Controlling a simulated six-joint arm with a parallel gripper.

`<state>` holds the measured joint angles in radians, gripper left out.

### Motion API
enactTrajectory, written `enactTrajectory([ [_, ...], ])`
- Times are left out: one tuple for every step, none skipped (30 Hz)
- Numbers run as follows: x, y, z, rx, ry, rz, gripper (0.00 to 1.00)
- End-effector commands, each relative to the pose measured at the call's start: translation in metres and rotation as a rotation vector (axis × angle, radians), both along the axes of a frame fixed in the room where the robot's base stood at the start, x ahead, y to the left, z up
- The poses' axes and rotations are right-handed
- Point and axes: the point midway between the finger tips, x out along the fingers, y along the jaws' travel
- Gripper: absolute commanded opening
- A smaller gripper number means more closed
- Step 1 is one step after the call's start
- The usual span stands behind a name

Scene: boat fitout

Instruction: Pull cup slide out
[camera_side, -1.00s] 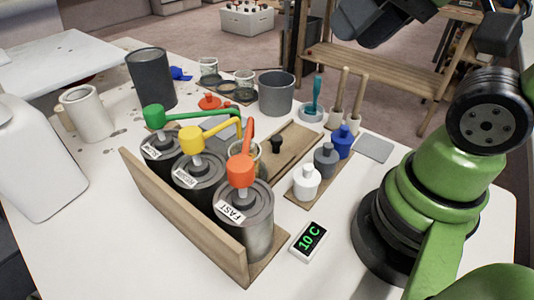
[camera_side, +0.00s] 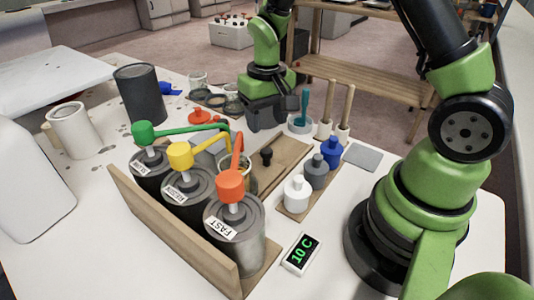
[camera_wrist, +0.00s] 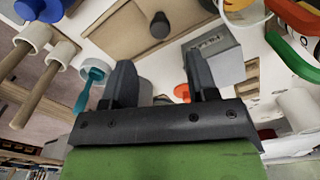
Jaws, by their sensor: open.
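The cup slide (camera_side: 282,158) is a flat wooden piece on the table with a black knob (camera_side: 267,156) standing up from it. A clear cup (camera_side: 240,172) sits at its left end, partly hidden behind the pump nozzles. My gripper (camera_side: 265,128) is open and empty, pointing down behind the slide and apart from the knob. In the wrist view, the two fingers of my gripper (camera_wrist: 162,78) are spread, with the knob (camera_wrist: 160,24) ahead of the gap between them and the slide (camera_wrist: 125,30) around it.
Three pump cans with green (camera_side: 143,133), yellow (camera_side: 179,155) and orange (camera_side: 230,185) heads stand left of the slide. White (camera_side: 297,194), grey (camera_side: 316,172) and blue (camera_side: 332,152) bottles stand right. A pot with a teal-handled tool (camera_side: 302,122) and wooden-handled brushes (camera_side: 345,112) are near my gripper.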

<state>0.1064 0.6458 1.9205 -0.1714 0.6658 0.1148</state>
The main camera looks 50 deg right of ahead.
Motion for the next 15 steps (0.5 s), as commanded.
enactTrajectory([
  [0.0,0.0,-0.005,0.0,0.004,0.0,0.53],
  [0.0,0.0,-0.008,0.0,0.005,0.0,0.53],
  [-0.001,0.0,-0.013,0.0,0.005,0.0,0.53],
  [-0.001,0.0,-0.018,0.0,0.008,0.0,0.53],
  [-0.001,0.0,-0.023,0.001,0.007,0.0,0.53],
  [-0.001,0.0,-0.031,0.001,0.008,0.0,0.53],
  [-0.001,0.0,-0.037,0.002,0.009,0.0,0.53],
  [-0.002,0.0,-0.043,0.001,0.009,0.0,0.53],
  [-0.002,0.0,-0.051,0.001,0.009,0.0,0.53],
  [-0.001,0.0,-0.056,0.001,0.008,0.0,0.53],
  [-0.001,0.0,-0.061,0.001,0.008,-0.001,0.53],
  [-0.001,0.0,-0.068,0.001,0.007,0.0,0.53],
  [-0.001,0.0,-0.073,0.0,0.006,0.0,0.53],
  [-0.001,0.0,-0.077,0.001,0.007,0.0,0.53],
  [-0.001,0.0,-0.082,0.001,0.005,0.0,0.53],
])
